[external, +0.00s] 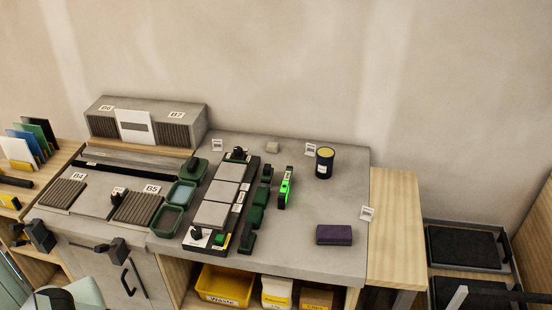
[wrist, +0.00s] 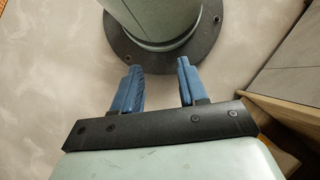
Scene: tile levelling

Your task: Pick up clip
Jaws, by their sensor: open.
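My gripper (wrist: 155,78) shows in the wrist view with its two blue fingers apart and nothing between them. It points at the floor beside my round base, away from the worktop. In the external view I cannot make out its fingers. No clip can be told for certain. Small dark pieces stand on the worktop: one at the far end of the tile board (external: 239,154), one at its near end (external: 196,233), and one by the B5 panel (external: 118,194). Several dark green pieces (external: 262,197) lie in a row right of the board.
A bright green tool (external: 285,187), a dark cup with a yellow top (external: 325,162) and a purple block (external: 334,235) stand on the grey worktop (external: 300,252). Green trays (external: 168,221) lie left of the board. A yellow waste bin (external: 224,284) sits below. The worktop's right part has free room.

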